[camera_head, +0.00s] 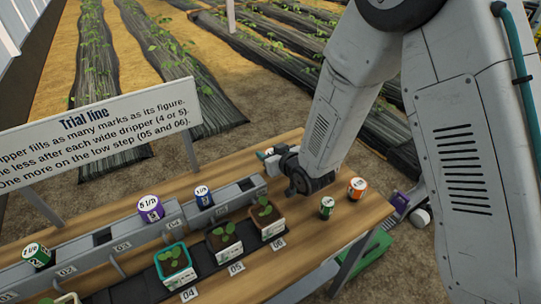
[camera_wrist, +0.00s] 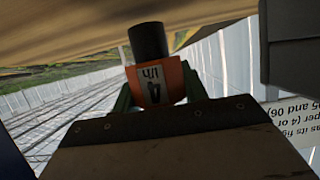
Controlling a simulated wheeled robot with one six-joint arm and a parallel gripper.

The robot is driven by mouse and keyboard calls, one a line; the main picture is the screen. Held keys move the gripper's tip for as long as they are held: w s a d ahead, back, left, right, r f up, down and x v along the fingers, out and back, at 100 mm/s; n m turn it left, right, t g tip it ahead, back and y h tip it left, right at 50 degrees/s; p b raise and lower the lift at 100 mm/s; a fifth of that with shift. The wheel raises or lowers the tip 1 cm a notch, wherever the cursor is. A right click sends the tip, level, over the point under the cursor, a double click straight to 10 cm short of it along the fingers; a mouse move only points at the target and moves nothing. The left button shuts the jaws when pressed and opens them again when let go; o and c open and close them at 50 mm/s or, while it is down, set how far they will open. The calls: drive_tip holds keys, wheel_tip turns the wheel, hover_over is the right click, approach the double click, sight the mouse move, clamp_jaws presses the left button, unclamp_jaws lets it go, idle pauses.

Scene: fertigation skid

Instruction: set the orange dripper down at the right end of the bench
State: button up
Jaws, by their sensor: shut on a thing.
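My gripper (camera_head: 272,157) is over the back part of the bench, just past the right end of the grey rail. In the wrist view its green fingers are shut on an orange dripper (camera_wrist: 166,84) with a white "4 l/h" label and a black stem (camera_wrist: 148,41). The stem points toward the bench; whether it touches is unclear. In the head view my gripper hides most of this dripper. Another orange-and-white dripper (camera_head: 357,188) stands upright near the right end of the wooden bench (camera_head: 330,225).
A green dripper (camera_head: 327,207) stands near that orange one. Blue (camera_head: 204,197), purple (camera_head: 151,209) and green (camera_head: 37,255) drippers sit in the grey rail. Potted seedlings (camera_head: 268,219) stand in front, by number tags. A sign (camera_head: 95,140) rises behind. Some bare wood lies at the right end.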

drive_tip(key=shift+f, duration=0.5)
drive_tip(key=shift+d, duration=0.1)
drive_tip(key=o, duration=1)
drive_tip(key=shift+f, duration=0.15)
